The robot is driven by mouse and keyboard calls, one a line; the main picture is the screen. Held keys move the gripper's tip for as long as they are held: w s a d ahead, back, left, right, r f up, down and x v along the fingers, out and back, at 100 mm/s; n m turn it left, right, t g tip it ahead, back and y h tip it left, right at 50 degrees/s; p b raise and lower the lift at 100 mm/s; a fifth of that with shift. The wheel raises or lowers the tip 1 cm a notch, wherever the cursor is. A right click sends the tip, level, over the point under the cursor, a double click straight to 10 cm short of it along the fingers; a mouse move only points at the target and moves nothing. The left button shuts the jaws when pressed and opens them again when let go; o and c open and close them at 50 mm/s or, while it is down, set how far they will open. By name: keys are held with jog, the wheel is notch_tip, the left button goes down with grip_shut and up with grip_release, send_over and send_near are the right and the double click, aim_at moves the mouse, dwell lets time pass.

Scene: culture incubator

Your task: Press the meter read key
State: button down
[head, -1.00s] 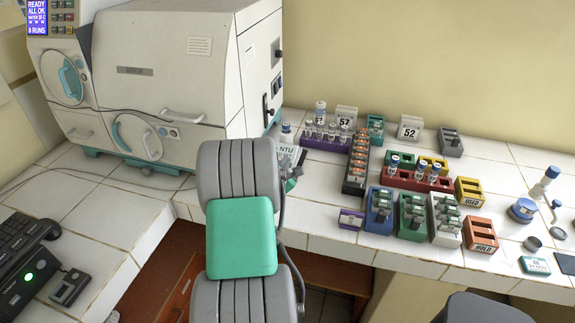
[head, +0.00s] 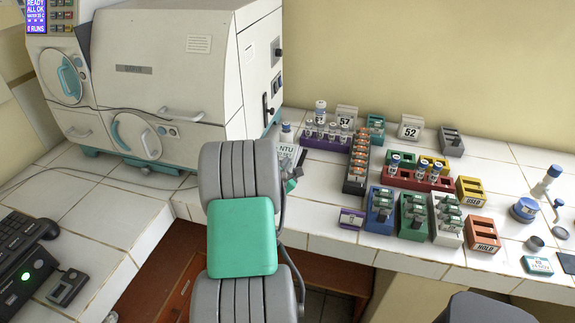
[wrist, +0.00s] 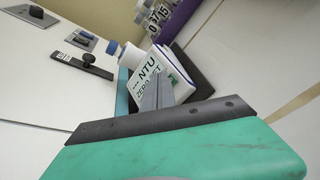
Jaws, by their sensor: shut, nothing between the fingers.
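The meter is a small white unit marked NTU (head: 288,151), standing on the tiled bench just right of the big machine. In the wrist view its white labelled face (wrist: 149,72) is tilted and close, with a small green patch towards its right side. My gripper (wrist: 158,94) is shut and empty, its thin grey fingertips in front of the lower part of that face. I cannot tell whether they touch it. The fingers cover part of the face, and I cannot make out the read key. In the head view my arm hides the meter's lower part.
A blue-capped white bottle (wrist: 128,55) stands close beside the meter. A big cream machine (head: 165,65) is to the left. Vial racks, including a purple one (head: 318,142) and a dark one (head: 355,186), crowd the bench to the right. Bare tiles lie in front.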

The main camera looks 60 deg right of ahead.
jog(key=shift+f, duration=0.15)
dwell(0.3)
jog(key=shift+a+r+p, duration=0.3)
jog(key=shift+r+p, duration=0.2)
jog(key=shift+r, duration=0.2)
jog(key=shift+r, duration=0.1)
jog(key=r+p, duration=0.1)
jog(key=a+r+p, duration=0.1)
jog(key=r, duration=0.1)
jog(key=a+r+p, duration=0.1)
jog(key=p, duration=0.1)
jog(key=shift+s+a+r, duration=0.15)
jog(key=shift+s, duration=0.05)
dwell(0.4)
